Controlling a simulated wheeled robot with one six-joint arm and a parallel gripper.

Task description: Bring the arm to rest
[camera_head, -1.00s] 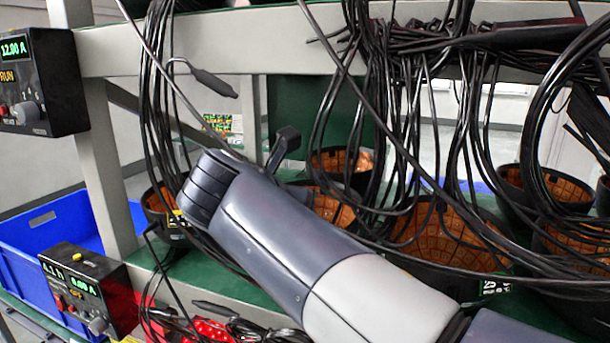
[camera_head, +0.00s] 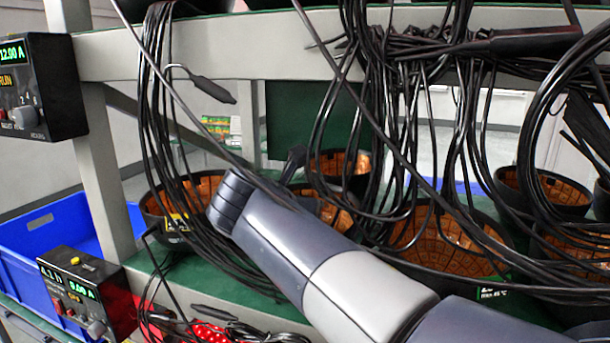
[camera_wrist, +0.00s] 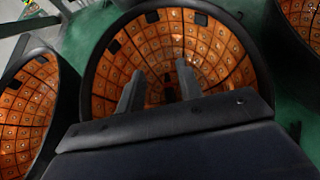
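My gripper (camera_wrist: 159,78) shows in the wrist view with its two dark fingers apart and nothing between them. It points at the orange-lined inside of a black round bowl-shaped holder (camera_wrist: 212,50), whose depth below the fingers I cannot judge. In the head view my grey and white arm reaches up and left from the lower right, in front of the rack shelf. There only a dark finger of my gripper (camera_head: 294,160) shows behind the wrist; the rest is hidden.
Black cables (camera_head: 400,130) hang from the rack beam (camera_head: 280,52) close around my arm. More orange-lined holders (camera_head: 445,235) stand on the green shelf. Control boxes (camera_head: 38,90) and (camera_head: 88,290) are at left, with a blue crate (camera_head: 25,255) beyond.

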